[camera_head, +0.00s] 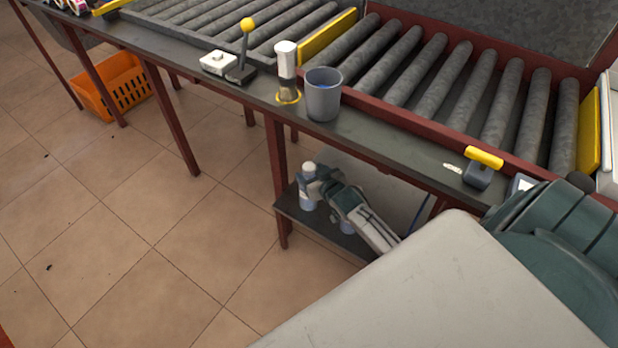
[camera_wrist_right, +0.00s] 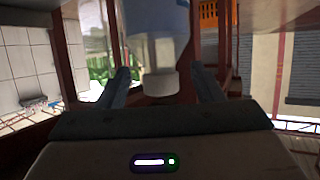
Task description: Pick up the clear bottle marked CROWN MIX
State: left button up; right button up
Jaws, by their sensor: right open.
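A clear, bluish bottle with a white cap (camera_head: 307,201) stands on the lower shelf under the roller table. My right gripper (camera_head: 314,184) is at this bottle, with its arm reaching in from the right. In the right wrist view the bottle (camera_wrist_right: 157,25) appears upside down, its white cap between the two spread fingers (camera_wrist_right: 161,78). The right gripper is open, and I cannot tell whether a finger touches the bottle. No marking is readable. My left gripper is not in view.
The dark lower shelf (camera_head: 292,212) sits between red table legs. An orange basket (camera_head: 112,88) stands on the otherwise open tiled floor.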

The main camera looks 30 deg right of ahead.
jog(key=shift+x, duration=1.15)
grip_shut()
jog(key=shift+r, duration=0.1)
